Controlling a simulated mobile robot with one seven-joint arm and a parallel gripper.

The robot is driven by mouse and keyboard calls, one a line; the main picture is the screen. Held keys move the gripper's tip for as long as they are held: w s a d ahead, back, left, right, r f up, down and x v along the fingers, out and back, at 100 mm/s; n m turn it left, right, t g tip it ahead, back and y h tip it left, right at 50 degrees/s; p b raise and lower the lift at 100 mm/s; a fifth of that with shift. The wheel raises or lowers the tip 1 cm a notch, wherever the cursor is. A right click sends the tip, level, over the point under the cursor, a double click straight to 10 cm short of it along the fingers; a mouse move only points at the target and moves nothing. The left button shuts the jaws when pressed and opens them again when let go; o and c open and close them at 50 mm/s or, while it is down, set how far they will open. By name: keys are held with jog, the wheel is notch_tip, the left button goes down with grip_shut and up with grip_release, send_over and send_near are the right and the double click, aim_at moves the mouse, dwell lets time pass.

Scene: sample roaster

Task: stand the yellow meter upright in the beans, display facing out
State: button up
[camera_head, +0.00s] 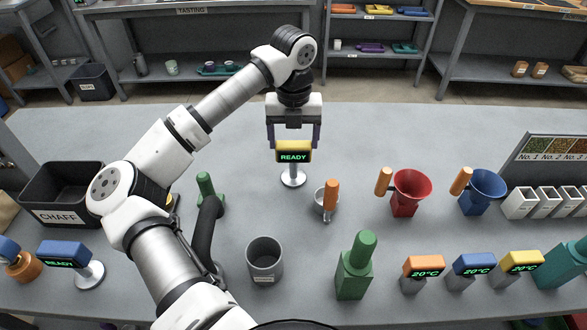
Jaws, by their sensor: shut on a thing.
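The yellow meter (293,157) is upright near the middle of the table, its green "READY" display facing the camera. My gripper (293,143) comes down from above and is shut on it, one finger at each side. Directly below the meter is a round silver stand (293,179). I cannot tell whether the meter rests on it or is slightly lifted. The beans are not clearly visible. A grey labelled cup (264,260) stands in front, and its inside looks dark.
A small bowl with an orange-handled tool (330,195) is right of the stand. Red (405,190) and blue (480,190) funnel holders stand further right. A blue meter (64,254), chaff bin (60,190) and green tamper-like objects (355,270) are around. The back of the table is clear.

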jog(key=c, duration=0.7)
jog(key=shift+o, duration=0.2)
notch_tip(320, 180, up, 20)
jog(key=b, duration=0.1)
jog(key=shift+b, duration=0.35)
